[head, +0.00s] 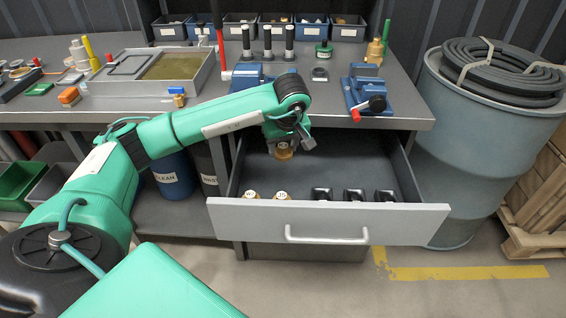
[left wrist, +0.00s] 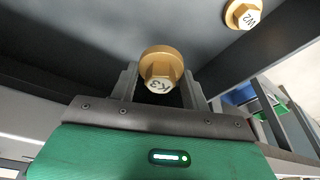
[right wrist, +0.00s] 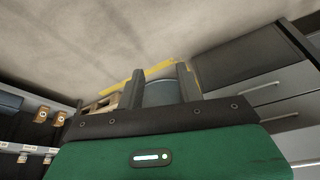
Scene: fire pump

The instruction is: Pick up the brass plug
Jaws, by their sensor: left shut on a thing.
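A brass plug with a hex head (left wrist: 161,68), marked with what looks like K3, sits between the fingers of my left gripper (left wrist: 160,88). In the head view my left gripper (head: 285,138) is over the open drawer (head: 420,215), shut on this plug (head: 284,153), which hangs above the drawer floor. Another brass plug (left wrist: 243,14), marked W2, shows in the left wrist view. My right gripper (right wrist: 160,88) is open and empty, seen only in the right wrist view.
Several black plugs (head: 353,195) stand along the drawer front, right of the brass ones. The bench (head: 415,108) overhangs the drawer and carries a blue vise (head: 370,95) with a red part. A large grey-blue drum (head: 470,150) with a coiled hose stands to the right.

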